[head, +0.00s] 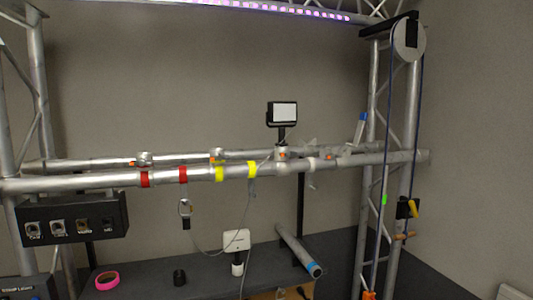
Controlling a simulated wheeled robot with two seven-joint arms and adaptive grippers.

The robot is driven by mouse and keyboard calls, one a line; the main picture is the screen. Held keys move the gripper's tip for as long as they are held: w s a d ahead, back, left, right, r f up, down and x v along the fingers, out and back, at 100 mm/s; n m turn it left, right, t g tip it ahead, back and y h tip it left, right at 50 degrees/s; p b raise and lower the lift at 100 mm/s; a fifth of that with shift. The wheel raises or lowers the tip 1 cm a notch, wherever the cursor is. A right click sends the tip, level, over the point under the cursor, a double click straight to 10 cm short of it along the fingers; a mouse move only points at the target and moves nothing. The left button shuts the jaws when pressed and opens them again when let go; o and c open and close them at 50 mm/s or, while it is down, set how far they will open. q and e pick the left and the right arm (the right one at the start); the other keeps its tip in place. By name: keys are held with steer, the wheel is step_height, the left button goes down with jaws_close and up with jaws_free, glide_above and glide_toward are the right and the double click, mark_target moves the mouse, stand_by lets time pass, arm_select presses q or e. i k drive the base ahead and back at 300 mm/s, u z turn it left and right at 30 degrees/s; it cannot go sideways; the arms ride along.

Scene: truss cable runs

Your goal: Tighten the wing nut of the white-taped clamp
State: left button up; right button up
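A silver horizontal truss tube (100,183) crosses the head view, with clamps along it. Red tape (183,174) and yellow tape (219,173) mark stretches on the left and middle. A pale stretch of tube (312,164) at the right may be white tape, but it blends with the metal. A clamp (282,153) sits under a small lamp, and a grey clamp-like part (335,153) is farther right. I cannot tell which clamp is white-taped, and the wing nut is too small to make out. Neither of my grippers shows.
A black socket box (75,222) hangs at the left. A thin cable hangs from a carabiner (185,208) below the tube. A pulley (409,40) with rope is at right.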

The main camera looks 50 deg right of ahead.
mark_target(285, 152)
steer(key=z, duration=0.55)
steer(key=i, duration=0.85)
steer(key=z, duration=0.8)
